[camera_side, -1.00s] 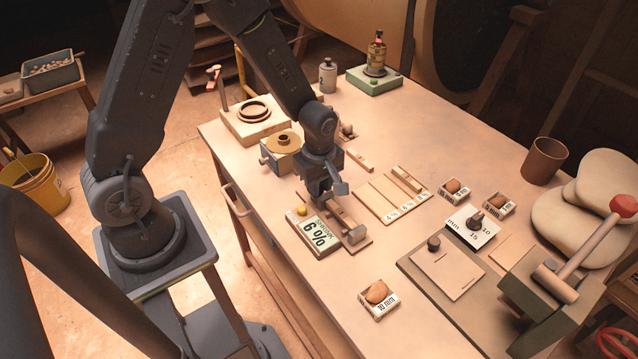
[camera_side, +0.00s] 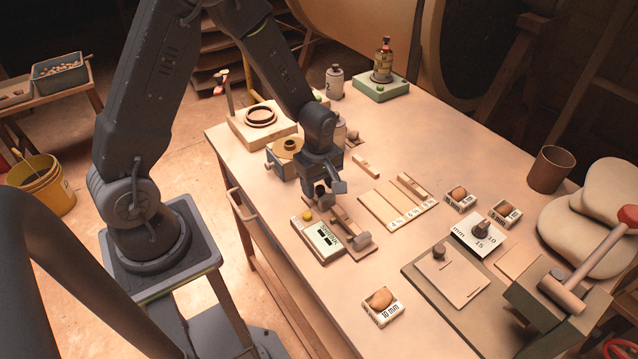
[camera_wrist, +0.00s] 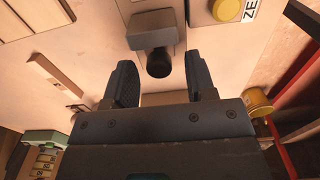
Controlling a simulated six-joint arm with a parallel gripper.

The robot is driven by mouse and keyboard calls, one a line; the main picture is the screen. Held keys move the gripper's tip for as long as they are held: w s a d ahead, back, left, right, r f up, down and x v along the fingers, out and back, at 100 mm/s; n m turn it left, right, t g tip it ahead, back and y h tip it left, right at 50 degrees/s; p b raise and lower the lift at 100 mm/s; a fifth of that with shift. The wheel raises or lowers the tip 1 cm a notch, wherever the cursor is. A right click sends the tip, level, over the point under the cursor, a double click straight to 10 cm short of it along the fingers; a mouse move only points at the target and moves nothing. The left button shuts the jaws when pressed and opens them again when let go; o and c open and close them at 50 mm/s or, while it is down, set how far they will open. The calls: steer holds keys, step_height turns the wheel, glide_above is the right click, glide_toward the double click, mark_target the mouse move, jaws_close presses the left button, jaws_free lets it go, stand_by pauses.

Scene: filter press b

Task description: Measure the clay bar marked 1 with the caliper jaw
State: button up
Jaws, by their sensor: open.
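The caliper (camera_side: 352,242) lies on the table's near left part, beside a grey-green readout (camera_side: 324,238) with a yellow button (camera_side: 307,215). My gripper (camera_side: 325,198) is low over the caliper's far end. In the wrist view its fingers (camera_wrist: 160,64) are open, with the dark round handle (camera_wrist: 158,63) of a brown block showing between them; I cannot tell whether they touch it. I cannot read the mark 1 on either, and my gripper hides part of the caliper.
Two small boxed lumps and a mm dial card (camera_side: 480,238) lie to the right. A wooden stand with a ring (camera_side: 262,117) is behind my gripper.

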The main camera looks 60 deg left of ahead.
steer(key=shift+r, duration=0.15)
step_height(320, 180, up, 14)
steer(key=shift+f, duration=0.2)
stand_by(0.4)
steer(key=s+d+r+m+t, duration=0.2)
steer(key=s+r+m, duration=0.4)
steer(key=m, duration=0.3)
steer(key=s+d+r+m+t, duration=0.3)
steer(key=s+r+m, duration=0.3)
steer(key=s+m, duration=0.3)
steer(key=shift+t, duration=0.3)
